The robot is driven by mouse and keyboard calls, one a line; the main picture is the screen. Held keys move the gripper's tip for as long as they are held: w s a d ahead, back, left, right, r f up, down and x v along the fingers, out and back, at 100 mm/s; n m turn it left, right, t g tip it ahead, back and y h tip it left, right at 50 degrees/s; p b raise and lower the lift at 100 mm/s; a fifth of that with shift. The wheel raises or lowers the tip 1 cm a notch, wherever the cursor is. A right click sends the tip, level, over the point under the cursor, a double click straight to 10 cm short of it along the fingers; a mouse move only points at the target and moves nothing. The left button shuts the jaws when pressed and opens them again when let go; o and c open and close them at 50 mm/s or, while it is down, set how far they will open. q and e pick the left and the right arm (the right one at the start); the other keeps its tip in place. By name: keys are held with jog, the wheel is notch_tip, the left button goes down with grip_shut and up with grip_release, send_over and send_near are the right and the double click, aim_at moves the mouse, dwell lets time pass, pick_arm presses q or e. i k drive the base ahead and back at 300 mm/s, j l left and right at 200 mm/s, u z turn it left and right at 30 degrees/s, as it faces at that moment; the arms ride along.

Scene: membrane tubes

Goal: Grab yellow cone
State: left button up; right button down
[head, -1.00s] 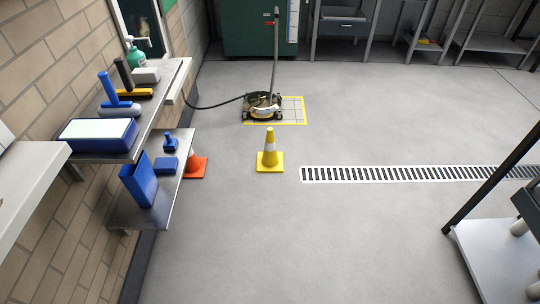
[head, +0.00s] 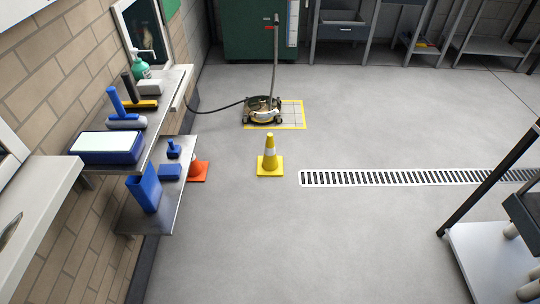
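The yellow cone (head: 270,159) stands upright on the grey floor near the middle of the head view. It has a square yellow base and a pale band around its upper part. Nothing touches it, and it is fully visible. Neither of my grippers shows in the head view.
An orange cone (head: 199,171) stands to the left, partly hidden by a two-level wall shelf (head: 158,131). A floor machine (head: 263,110) with a hose sits behind on a yellow-framed grate. A drain grate (head: 420,178) runs right. A metal rack (head: 485,255) stands at the right. Floor in front is clear.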

aim_at(269, 164)
jog(key=i+l, duration=0.15)
jog(key=i, duration=0.35)
jog(key=i+l, duration=0.15)
jog(key=i, duration=0.4)
